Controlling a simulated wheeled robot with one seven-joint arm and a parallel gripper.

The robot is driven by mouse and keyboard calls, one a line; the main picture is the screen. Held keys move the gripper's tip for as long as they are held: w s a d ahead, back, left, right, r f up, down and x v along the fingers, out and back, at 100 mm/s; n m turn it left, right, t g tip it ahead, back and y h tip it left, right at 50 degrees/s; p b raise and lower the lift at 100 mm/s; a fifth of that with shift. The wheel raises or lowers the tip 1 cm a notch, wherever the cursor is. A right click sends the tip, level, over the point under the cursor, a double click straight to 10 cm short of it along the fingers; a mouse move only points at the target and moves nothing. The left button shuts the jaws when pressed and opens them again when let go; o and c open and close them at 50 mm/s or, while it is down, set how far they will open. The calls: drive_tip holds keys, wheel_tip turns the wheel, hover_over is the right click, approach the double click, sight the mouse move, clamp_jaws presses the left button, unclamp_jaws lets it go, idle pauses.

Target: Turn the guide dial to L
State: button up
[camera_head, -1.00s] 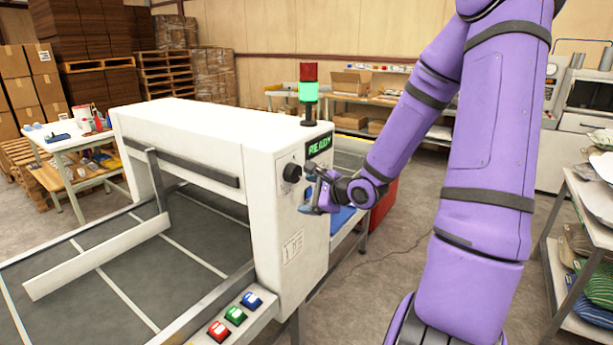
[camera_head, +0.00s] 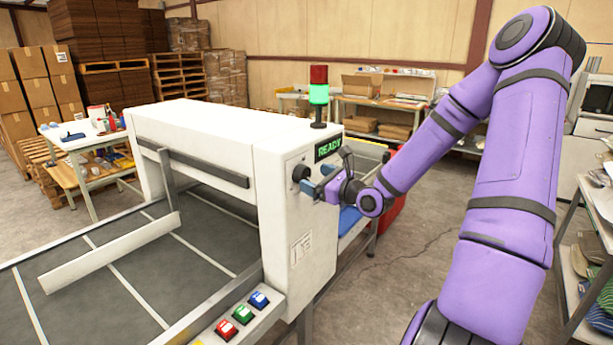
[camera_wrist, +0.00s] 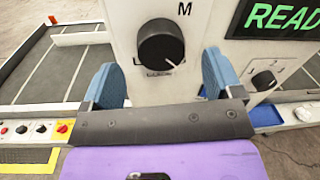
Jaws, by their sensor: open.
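The guide dial is a round black knob (camera_head: 300,173) on the white end panel of the machine (camera_head: 285,215). In the wrist view the black knob (camera_wrist: 160,45) sits above and between my fingers, with an M printed at its upper right. A pale pointer line on it runs toward the lower right. My gripper (camera_head: 322,188) has blue fingers, open and facing the panel just in front of the knob. In the wrist view my gripper (camera_wrist: 160,84) is empty, one finger each side below the knob, not visibly touching it.
A smaller black dial (camera_wrist: 263,80) marked 1 and 2 is right of my right finger, under the green READY display (camera_head: 329,148). Red, green and blue buttons (camera_head: 242,314) line the front rail. A light tower (camera_head: 319,95) stands on top. A shelf rack stands at the right.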

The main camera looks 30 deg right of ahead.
sight(306, 175)
drive_tip(key=shift+x, duration=2)
drive_tip(key=c, duration=0.9)
